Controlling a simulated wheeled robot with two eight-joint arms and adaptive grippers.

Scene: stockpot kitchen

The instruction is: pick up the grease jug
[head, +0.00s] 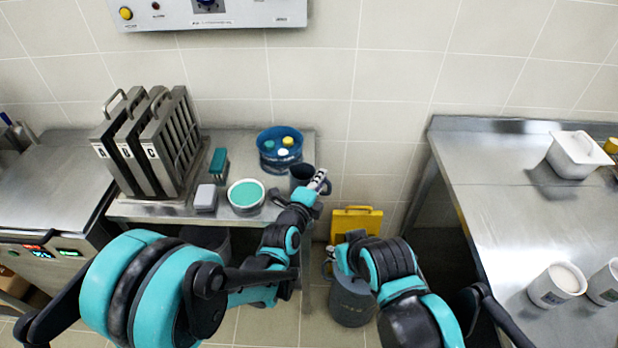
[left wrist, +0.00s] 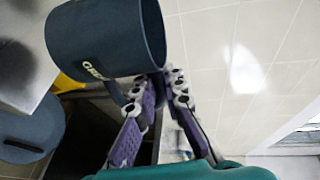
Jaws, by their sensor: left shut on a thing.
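The grease jug (head: 301,174) is a dark blue-grey cylinder at the right end of the left steel table. It looms large in the left wrist view (left wrist: 105,38), tilted in the picture, with part of its lettering, "GRE", visible. My left gripper (head: 319,181) is at the jug's right side. In the left wrist view my left gripper (left wrist: 160,90) has its fingers closed on the jug's handle, which they mostly hide. I cannot tell whether the jug's base touches the table. My right gripper (head: 331,262) is low, beside a grey bucket, mostly hidden by its arm.
A teal-filled bowl (head: 246,195), a blue tub (head: 279,150) and a lettered metal rack (head: 150,140) stand near the jug. The grey bucket (head: 352,303) and a yellow sign (head: 356,222) are on the floor. The right table (head: 500,210) holds white containers.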

